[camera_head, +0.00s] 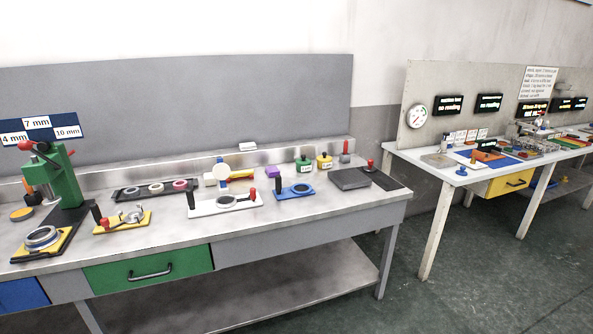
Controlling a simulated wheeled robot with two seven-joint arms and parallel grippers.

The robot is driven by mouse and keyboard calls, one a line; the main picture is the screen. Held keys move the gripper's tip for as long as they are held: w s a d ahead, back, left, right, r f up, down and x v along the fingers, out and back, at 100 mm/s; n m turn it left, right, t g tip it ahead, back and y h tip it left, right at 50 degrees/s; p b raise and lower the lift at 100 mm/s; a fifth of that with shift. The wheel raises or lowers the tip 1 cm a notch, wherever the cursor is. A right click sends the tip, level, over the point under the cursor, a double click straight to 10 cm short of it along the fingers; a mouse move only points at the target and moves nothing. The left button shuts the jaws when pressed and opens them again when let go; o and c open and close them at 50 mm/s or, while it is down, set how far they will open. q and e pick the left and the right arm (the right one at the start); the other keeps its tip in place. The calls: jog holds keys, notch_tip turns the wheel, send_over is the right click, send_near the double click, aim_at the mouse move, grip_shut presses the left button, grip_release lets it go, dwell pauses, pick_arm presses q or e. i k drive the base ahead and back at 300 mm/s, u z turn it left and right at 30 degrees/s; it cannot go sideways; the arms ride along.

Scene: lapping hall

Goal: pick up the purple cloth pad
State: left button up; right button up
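A small purple block-like thing (273,172), which looks like the purple cloth pad, lies toward the back of the grey workbench (310,210), right of the middle. It is too small to make out its texture. It sits behind the blue plate (296,191) and to the left of the green bottle (304,164). Neither of my grippers is in view.
A white plate with a ring (205,208) lies in front, left of the blue plate. A dark grey slab (349,179) is to the right. A green press (62,178) stands at far left. A second bench (452,172) stands right, across open floor (480,270).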

aim_at(272, 172)
jog(key=z, duration=0.8)
jog(key=i, duration=0.9)
jog(key=z, duration=0.95)
jog(key=i, duration=1.2)
jog(key=u, duration=0.45)
jog(key=i, duration=0.85)
jog(key=u, duration=1.25)
jog(key=i, duration=0.55)
jog(key=u, duration=0.55)
